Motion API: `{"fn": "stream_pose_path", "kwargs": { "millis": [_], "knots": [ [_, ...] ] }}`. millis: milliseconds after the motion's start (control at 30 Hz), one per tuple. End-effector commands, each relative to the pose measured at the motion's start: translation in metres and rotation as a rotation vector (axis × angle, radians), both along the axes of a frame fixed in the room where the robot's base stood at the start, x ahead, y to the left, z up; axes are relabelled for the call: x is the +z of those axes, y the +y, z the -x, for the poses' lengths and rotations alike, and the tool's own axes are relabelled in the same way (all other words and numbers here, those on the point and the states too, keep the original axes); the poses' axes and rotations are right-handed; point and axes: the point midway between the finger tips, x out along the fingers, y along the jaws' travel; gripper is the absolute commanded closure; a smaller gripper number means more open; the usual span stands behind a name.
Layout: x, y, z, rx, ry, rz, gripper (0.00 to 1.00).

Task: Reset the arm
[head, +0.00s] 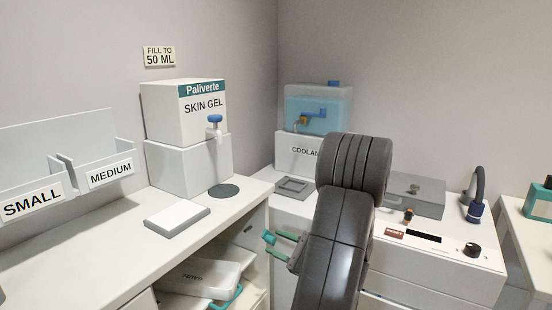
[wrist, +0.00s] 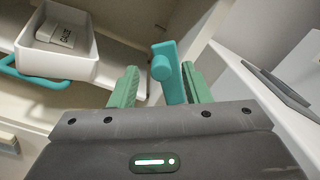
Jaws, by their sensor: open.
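My gripper (head: 282,246) is low in front of the cabinets, beside the open cabinet under the left counter. In the wrist view my gripper (wrist: 160,88) shows two green fingers spread apart. A teal handle (wrist: 172,76) stands in the gap between them, nearer the right finger. It also shows as a teal handle (head: 269,238) just past the fingertips in the head view. I cannot tell whether a finger touches it. My dark arm reaches down through the middle of the head view and hides part of the right counter.
A white tray (head: 208,279) with a teal handle and a gauze pack sits in the open cabinet. The left counter (head: 120,225) holds a skin gel dispenser (head: 188,128) and a grey-white pad (head: 177,217). The coolant tank (head: 317,110) and a control panel (head: 440,245) are at right.

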Motion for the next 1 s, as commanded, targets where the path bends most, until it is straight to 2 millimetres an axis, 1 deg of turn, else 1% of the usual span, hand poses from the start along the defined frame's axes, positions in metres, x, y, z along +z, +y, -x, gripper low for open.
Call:
{"fn": "stream_pose_path", "kwargs": {
  "millis": [33, 100, 400, 833, 1000],
  "knots": [
    [0.0054, 0.0007, -0.0022, 0.0, 0.022, -0.013, 0.57],
    [0.0082, -0.0017, -0.0037, -0.001, 0.062, -0.038, 0.57],
    [0.0088, -0.0053, -0.0086, -0.001, 0.164, -0.099, 0.57],
    [0.0076, -0.0056, -0.009, 0.0, 0.176, -0.107, 0.57],
    [0.0089, -0.0024, -0.0057, 0.011, 0.173, -0.091, 0.57]
  ]
}}
